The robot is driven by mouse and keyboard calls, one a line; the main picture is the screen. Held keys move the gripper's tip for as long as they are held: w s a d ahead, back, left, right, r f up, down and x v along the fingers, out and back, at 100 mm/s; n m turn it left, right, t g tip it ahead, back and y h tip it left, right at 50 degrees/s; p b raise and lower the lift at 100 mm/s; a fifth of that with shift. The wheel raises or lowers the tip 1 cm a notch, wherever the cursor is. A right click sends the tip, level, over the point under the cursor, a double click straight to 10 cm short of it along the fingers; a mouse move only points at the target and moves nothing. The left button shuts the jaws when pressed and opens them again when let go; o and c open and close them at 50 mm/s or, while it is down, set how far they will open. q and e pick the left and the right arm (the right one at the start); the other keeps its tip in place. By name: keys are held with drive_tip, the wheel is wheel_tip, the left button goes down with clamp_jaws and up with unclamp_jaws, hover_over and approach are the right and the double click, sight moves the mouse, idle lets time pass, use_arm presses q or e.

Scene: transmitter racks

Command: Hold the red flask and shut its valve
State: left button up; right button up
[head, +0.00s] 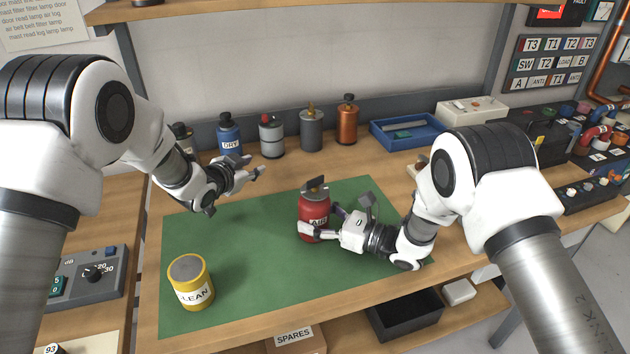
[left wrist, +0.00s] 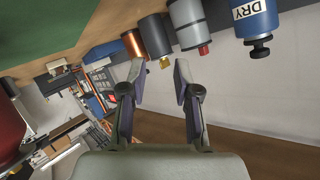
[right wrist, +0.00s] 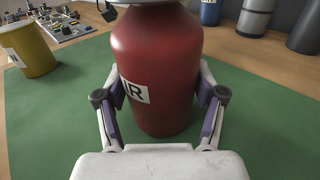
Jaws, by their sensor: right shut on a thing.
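The red flask (head: 314,207) stands upright on the green mat (head: 230,262), with a dark valve handle (head: 315,184) on top. My right gripper (head: 318,232) is shut around its lower body; in the right wrist view the fingers press both sides of the red flask (right wrist: 160,65). The valve is cut off at the top of that view. My left gripper (head: 256,175) is open and empty, above the mat's back left edge, left of the flask. It also shows open in the left wrist view (left wrist: 158,75). Part of the red flask shows at that view's left edge (left wrist: 10,130).
A yellow CLEAN can (head: 190,283) stands at the mat's front left. Behind the mat stand a blue DRY bottle (head: 229,134), grey bottles (head: 271,136) and an orange bottle (head: 347,120). A blue tray (head: 410,130) lies back right. The mat's middle is clear.

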use_arm(q)
drive_tip(key=s+d+r+m+h, duration=0.2)
drive_tip(key=s+d+h, duration=0.35)
drive_tip(key=s, duration=0.35)
drive_tip(key=g+h, duration=0.2)
drive_tip(key=h, duration=0.2)
approach(307, 186)
drive_tip(key=x, duration=0.4)
drive_tip(key=shift+w+d, duration=0.35)
drive_tip(key=shift+d, duration=0.25)
drive_tip(key=x, duration=0.6)
drive_tip(key=shift+w+d, duration=0.25)
drive_tip(key=shift+d, duration=0.05)
drive_tip(key=shift+a, duration=0.1)
drive_tip(key=shift+c, duration=0.3)
clamp_jaws()
